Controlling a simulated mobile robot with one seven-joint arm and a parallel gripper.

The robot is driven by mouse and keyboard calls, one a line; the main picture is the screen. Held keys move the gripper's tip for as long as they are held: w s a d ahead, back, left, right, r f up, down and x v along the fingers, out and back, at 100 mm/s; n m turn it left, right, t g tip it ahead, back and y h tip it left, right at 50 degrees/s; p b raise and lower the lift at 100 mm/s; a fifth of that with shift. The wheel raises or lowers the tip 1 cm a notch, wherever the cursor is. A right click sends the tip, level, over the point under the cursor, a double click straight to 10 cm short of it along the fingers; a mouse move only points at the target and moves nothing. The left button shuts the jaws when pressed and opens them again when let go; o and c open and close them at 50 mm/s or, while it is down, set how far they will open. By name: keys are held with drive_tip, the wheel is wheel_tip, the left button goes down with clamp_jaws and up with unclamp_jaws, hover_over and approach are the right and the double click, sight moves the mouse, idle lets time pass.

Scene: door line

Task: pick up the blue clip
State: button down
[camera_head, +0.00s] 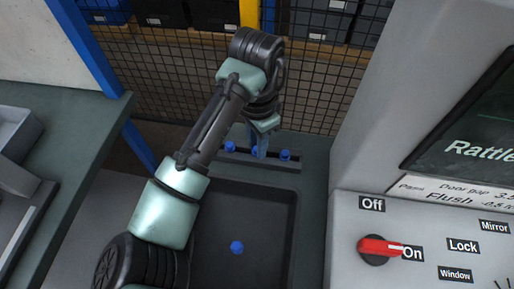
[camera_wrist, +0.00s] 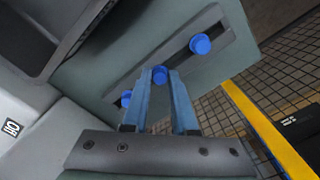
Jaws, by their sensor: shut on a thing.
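My gripper (camera_head: 261,151) points down over the dark slotted rack (camera_head: 292,166). In the wrist view, my gripper (camera_wrist: 161,84) is shut on a blue clip (camera_wrist: 160,76), whose round head shows between the two fingertips. This clip is in line with the slot, between two other clips; I cannot tell whether it is still seated. In the head view the fingers hide it. The other blue clips stand to the left (camera_head: 230,147) and right (camera_head: 285,155) of my fingers. One more blue clip (camera_head: 237,247) lies in the dark tray (camera_head: 282,217).
A wire mesh fence (camera_head: 312,98) stands close behind the rack, with a yellow post (camera_head: 249,14). A grey control panel (camera_head: 345,233) with a red switch (camera_head: 380,248) rises at the right. A green-grey bench (camera_head: 75,150) is at the left.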

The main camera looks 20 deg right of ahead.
wheel_tip(320, 180, up, 10)
drive_tip(key=p, duration=0.2)
idle(0.3)
drive_tip(key=c, duration=1.3)
unclamp_jaws()
clamp_jaws()
